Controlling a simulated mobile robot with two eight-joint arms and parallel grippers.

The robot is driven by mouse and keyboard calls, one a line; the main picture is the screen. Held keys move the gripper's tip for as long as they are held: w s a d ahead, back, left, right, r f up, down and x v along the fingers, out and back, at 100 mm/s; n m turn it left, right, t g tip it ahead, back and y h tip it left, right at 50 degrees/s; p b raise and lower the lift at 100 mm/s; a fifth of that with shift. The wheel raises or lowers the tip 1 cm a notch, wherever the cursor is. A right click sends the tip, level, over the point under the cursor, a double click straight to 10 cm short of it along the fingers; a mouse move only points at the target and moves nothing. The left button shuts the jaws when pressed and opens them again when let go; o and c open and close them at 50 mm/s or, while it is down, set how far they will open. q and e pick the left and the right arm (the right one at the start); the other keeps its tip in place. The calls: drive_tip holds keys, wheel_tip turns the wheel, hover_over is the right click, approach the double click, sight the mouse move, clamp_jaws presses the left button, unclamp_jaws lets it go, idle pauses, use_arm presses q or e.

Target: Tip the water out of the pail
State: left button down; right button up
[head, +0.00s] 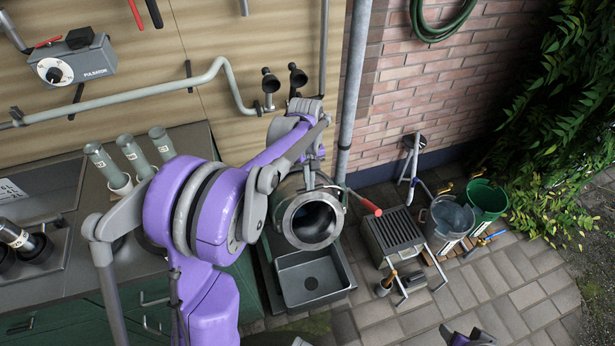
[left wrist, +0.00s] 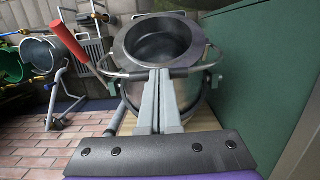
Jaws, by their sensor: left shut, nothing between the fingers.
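A steel pail (head: 290,204) with a wide rim and wire handle sits above a grey basin (head: 340,281) in the head view. Its mouth leans down toward the basin's side; its inside is dark and I cannot make out water. It also shows in the left wrist view (left wrist: 128,44). My left gripper (head: 309,178) is at the pail's handle side. In the left wrist view, its fingers (left wrist: 163,76) are shut together with nothing between them, their tips by the wire handle. Whether they touch it I cannot tell. My right gripper (head: 468,338) is partly cut off at the bottom edge.
A red-handled lever (head: 365,203) sticks out right of the pail. A slatted stand (head: 392,232), a grey bucket (head: 450,218) and a green bucket (head: 487,203) stand further right. A drainpipe (head: 352,95) rises behind. Bottles and a counter (head: 60,270) are at left. Paving is clear at lower right.

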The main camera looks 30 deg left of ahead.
use_arm(q)
drive_tip(key=s+d+f+t+y+b, duration=0.2)
drive_tip(key=s+d+f+b, duration=0.1)
drive_tip(key=f, duration=0.4)
drive_tip(key=s+d+f+t+y+b, duration=0.2)
drive_tip(key=s+d+f+y+b, duration=0.1)
drive_tip(key=f+b, duration=0.5)
drive_tip(key=s+d+f+t+y+b, duration=0.2)
drive_tip(key=s+d+f+b, duration=0.2)
drive_tip(key=d+f+b, duration=0.2)
drive_tip(key=shift+s+d+f, duration=0.35)
drive_tip(key=shift+s+f, duration=0.05)
drive_tip(key=shift+f, duration=0.5)
use_arm(e)
wheel_tip(320, 180, down, 20)
drive_tip(key=g, duration=0.1)
drive_tip(key=shift+a, duration=0.3)
use_arm(q)
drive_tip(key=shift+s+d, duration=0.1)
use_arm(e)
drive_tip(key=shift+s+r, duration=0.1)
